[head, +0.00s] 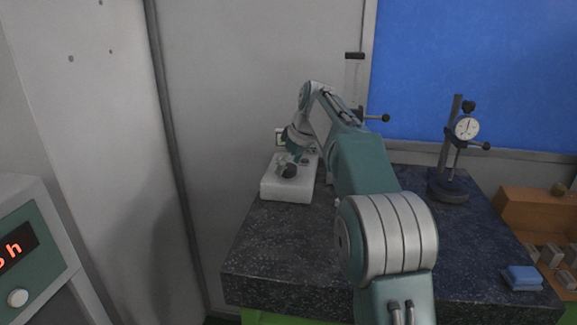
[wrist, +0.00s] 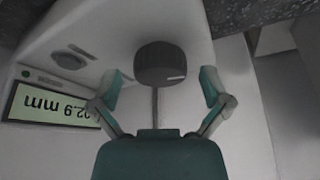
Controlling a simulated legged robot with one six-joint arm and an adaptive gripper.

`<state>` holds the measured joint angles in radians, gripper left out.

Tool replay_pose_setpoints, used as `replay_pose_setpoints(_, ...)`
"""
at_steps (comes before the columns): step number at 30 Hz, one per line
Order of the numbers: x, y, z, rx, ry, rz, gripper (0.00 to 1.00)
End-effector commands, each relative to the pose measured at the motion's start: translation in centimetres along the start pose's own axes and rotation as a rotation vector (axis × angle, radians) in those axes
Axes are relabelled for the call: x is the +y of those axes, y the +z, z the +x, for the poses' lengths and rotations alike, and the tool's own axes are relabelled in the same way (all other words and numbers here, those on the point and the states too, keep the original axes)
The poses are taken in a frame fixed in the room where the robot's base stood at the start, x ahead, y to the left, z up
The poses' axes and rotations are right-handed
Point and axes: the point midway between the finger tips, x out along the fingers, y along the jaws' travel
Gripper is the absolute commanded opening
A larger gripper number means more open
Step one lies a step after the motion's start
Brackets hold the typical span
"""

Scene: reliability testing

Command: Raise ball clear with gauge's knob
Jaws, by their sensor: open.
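The gauge is a pale unit with a lit display (wrist: 45,105) that reads "2.9 mm" at its visible end, upside down in the wrist view. In the head view its pale block (head: 287,190) stands on the dark stone table. The gauge's dark round knob (wrist: 160,60) is centred ahead of my gripper (wrist: 162,80), with a thin stem below it in the picture. My gripper is open, one finger on each side of the knob, with gaps on both sides. In the head view the knob (head: 288,171) sits just below my gripper (head: 296,157). I cannot make out the ball.
A dial gauge stand (head: 447,185) is at the right of the table (head: 265,265). A wooden tray (head: 522,208) with small blocks and a blue block (head: 522,277) are at the right edge. The table's front left is clear. My arm hides the middle.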

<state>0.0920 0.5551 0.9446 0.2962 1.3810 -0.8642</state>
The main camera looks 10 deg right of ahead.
Motion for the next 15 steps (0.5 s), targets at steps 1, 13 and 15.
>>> replay_pose_setpoints(1,0.00,0.00,0.00,0.000,0.000,0.000,0.84)
replay_pose_setpoints(13,0.05,0.02,0.17,-0.002,0.000,0.005,0.15)
replay_pose_setpoints(15,0.04,0.02,0.18,-0.002,0.003,0.014,0.15)
